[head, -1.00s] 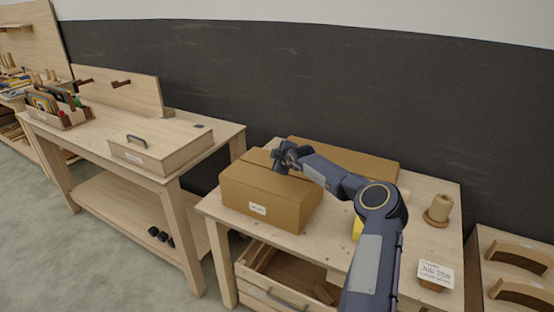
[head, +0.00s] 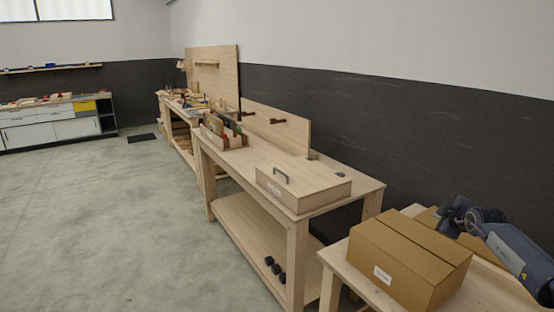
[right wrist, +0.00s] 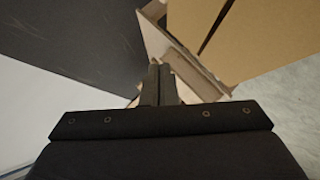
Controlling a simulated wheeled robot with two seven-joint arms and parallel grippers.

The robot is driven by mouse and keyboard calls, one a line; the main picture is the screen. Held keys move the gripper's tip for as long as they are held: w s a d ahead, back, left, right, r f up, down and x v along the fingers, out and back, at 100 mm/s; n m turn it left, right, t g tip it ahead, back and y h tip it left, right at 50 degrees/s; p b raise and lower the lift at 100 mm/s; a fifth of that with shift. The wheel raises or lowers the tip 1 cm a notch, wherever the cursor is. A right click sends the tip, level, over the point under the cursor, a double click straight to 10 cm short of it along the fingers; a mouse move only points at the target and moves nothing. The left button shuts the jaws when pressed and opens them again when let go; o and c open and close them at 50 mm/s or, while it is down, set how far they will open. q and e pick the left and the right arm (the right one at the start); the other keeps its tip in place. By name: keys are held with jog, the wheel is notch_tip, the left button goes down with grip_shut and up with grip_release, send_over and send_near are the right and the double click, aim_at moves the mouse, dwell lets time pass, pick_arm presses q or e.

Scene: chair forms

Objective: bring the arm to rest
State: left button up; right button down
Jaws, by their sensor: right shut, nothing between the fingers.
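My right gripper (head: 455,214) is at the right of the head view, above and behind the cardboard box (head: 412,262) on the near workbench. In the right wrist view its two fingers (right wrist: 160,84) are together, with nothing between them. The box also shows at the upper right of that view (right wrist: 262,42). My right arm comes in from the right edge of the head view. My left gripper is not in view.
A workbench (head: 350,192) to the left carries a flat wooden case (head: 303,187) with a handle and a small wooden rack (head: 222,135). Further benches stand along the dark wall. The grey floor (head: 120,220) at left is open.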

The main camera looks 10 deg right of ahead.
jog(key=w+a+r+n+t+y, duration=0.1)
jog(key=a+r+n+t, duration=0.1)
jog(key=a+r+n, duration=0.55)
jog(key=a+r+n+t, duration=0.2)
jog(key=a+r+n, duration=0.3)
jog(key=a+n, duration=0.55)
jog(key=s+a+r+n+y, duration=0.3)
jog(key=s+a+n+y, duration=0.15)
jog(key=a+n, duration=0.65)
jog(key=s+a+f+n+g+y, duration=0.1)
jog(key=s+a+f+n+g, duration=0.1)
jog(key=s+a+n, duration=0.35)
jog(key=s+a+f+n+g+y, duration=0.1)
jog(key=s+a+f+n+g, duration=0.15)
jog(key=s+n, duration=0.6)
jog(key=s+a+f+n+g+y, duration=0.1)
jog(key=s+a+f+n, duration=0.25)
jog(key=s+n, duration=0.35)
jog(key=s+f+n+g+h, duration=0.1)
jog(key=s+f+n+g, duration=0.1)
jog(key=s+f+n, duration=0.3)
jog(key=s+d+f+n+g+h, duration=0.1)
jog(key=s+f+n, duration=0.4)
jog(key=s, duration=0.6)
jog(key=shift+d+f+n+g, duration=0.15)
jog(key=shift+f+n+g, duration=0.25)
jog(key=shift+f+g, duration=0.45)
